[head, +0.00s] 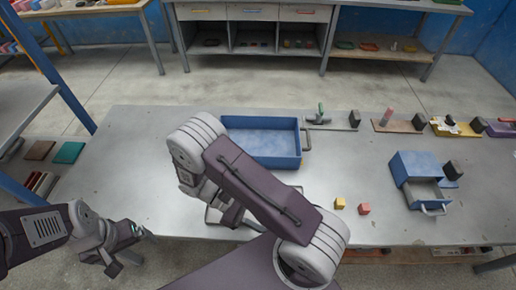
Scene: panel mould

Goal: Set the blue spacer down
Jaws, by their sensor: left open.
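I cannot make out a separate blue spacer. A blue open tray (262,162) lies on the grey table, its inside looking empty where it shows; my arm covers its left part. A blue box (414,165) with a pulled-out grey drawer (425,195) stands on the right. My left gripper (128,238) is open at the table's left front edge, with nothing seen between its fingers. My right arm crosses the middle of the table; its gripper is mostly hidden behind the arm link.
A yellow cube (340,203) and a red cube (364,209) lie right of my arm. Boards with small parts, such as a yellow one (457,128), line the back right edge. The table's left part (130,160) is clear. Dark red and green tiles (68,152) lie off to the left.

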